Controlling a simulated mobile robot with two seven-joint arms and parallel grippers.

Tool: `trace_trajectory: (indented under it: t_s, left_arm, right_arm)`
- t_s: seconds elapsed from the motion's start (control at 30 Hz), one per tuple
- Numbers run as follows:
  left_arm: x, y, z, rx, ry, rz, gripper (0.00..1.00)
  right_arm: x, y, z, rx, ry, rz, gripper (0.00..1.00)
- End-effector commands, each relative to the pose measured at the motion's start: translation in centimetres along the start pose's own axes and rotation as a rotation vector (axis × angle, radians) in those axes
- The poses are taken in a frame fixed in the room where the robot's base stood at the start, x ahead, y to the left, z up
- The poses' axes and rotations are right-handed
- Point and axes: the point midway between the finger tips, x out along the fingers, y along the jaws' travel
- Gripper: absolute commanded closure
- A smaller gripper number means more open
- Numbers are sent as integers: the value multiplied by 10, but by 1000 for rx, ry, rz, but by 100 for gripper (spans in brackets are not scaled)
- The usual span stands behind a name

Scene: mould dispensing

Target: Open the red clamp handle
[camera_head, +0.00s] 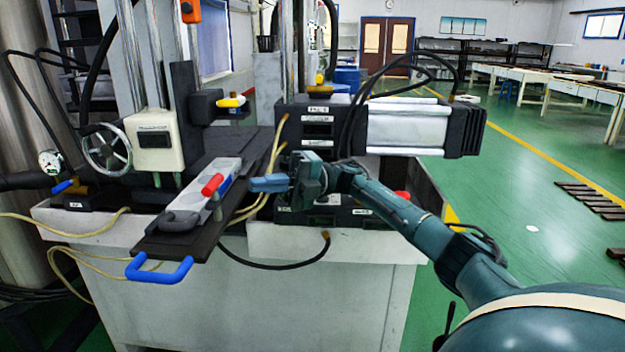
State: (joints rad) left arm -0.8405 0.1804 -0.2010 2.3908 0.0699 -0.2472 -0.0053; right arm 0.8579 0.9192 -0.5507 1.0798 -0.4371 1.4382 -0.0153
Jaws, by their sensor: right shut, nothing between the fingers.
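The red clamp handle (212,185) sits on a light grey mould block (201,197) on a dark plate. It lies tilted along the block. My right gripper (254,184) is shut and empty, just to the right of the red handle. A small gap seems to lie between the blue-grey fingertips and the handle, though depth is hard to judge. My left gripper is not in view.
The dark plate (171,246) has a blue handle (159,270) at its front. A white control box (154,140) with a handwheel (106,150) stands behind left. A motor unit (408,124) stands behind my right wrist. Hoses and cables hang around the bench.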

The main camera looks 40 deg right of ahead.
Motion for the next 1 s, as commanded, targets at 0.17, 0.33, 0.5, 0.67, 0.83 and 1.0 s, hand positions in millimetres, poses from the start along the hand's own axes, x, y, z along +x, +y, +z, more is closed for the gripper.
trace_trajectory:
  t_s: [0.17, 0.33, 0.5, 0.67, 0.83, 1.0]
  left_arm:
    - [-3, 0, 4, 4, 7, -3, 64]
    - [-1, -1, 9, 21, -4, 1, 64]
    - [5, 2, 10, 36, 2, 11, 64]
    - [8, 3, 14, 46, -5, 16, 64]
    - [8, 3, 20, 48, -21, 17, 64]
    - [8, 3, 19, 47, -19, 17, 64]
  right_arm:
    - [-42, -1, 11, -1, -11, 1, 100]
    - [-69, -3, 17, -1, -9, 1, 100]
    - [-85, -3, 21, -3, -7, 0, 100]
    - [-93, -3, 22, 0, -5, -1, 100]
    - [-96, -3, 22, 0, -4, -1, 100]
    - [-96, -3, 22, 0, -4, -1, 100]
